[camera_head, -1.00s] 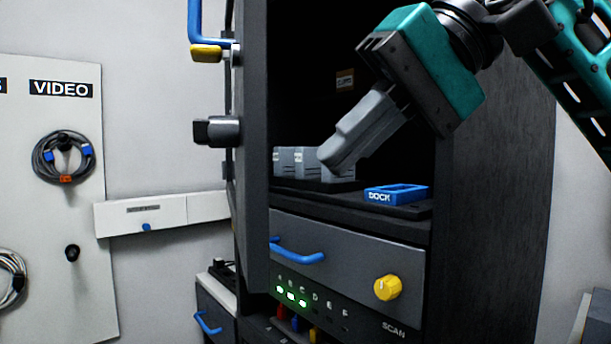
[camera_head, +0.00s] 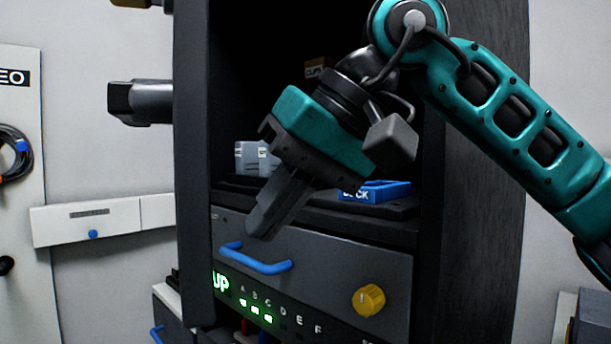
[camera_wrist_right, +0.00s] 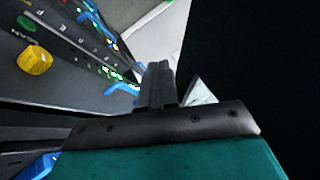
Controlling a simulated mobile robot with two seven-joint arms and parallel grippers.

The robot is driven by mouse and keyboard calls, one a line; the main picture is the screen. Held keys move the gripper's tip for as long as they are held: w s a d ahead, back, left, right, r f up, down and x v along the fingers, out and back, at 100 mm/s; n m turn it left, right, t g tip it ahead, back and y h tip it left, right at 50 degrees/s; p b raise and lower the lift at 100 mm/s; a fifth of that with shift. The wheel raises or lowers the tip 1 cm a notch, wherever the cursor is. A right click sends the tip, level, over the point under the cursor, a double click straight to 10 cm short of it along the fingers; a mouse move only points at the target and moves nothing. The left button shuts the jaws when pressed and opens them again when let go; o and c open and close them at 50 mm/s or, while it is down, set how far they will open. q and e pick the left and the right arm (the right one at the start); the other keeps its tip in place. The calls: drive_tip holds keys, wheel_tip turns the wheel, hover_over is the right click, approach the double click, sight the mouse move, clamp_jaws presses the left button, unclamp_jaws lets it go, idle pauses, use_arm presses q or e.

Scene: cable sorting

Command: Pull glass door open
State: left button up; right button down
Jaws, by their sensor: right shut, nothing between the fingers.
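A tall dark cabinet (camera_head: 470,150) stands ahead, with its upper bay open to view. A dark upright panel (camera_head: 192,190) runs down the bay's left side; it looks like the door frame seen nearly edge-on, and no glass face can be made out. A dark grey block (camera_head: 140,103) juts left from it. My right gripper (camera_head: 264,228) is shut and empty, pointing down and left in front of the bay's lower edge, above the blue drawer handle (camera_head: 255,260). Its closed fingers also show in the right wrist view (camera_wrist_right: 158,85). My left gripper is out of view.
A grey drawer with a yellow knob (camera_head: 369,299) lies below the bay. A blue dock tray (camera_head: 375,191) and grey blocks (camera_head: 252,158) sit on the shelf. A white wall rail (camera_head: 88,222) and hung cable (camera_head: 12,155) are at left.

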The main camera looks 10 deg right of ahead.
drive_tip(key=shift+s+a+r, duration=0.1)
drive_tip(key=shift+s+a, duration=0.15)
drive_tip(key=shift+a, duration=0.65)
drive_tip(key=shift+s+a+r, duration=0.1)
drive_tip(key=shift+s+a, duration=0.1)
drive_tip(key=shift+a, duration=0.7)
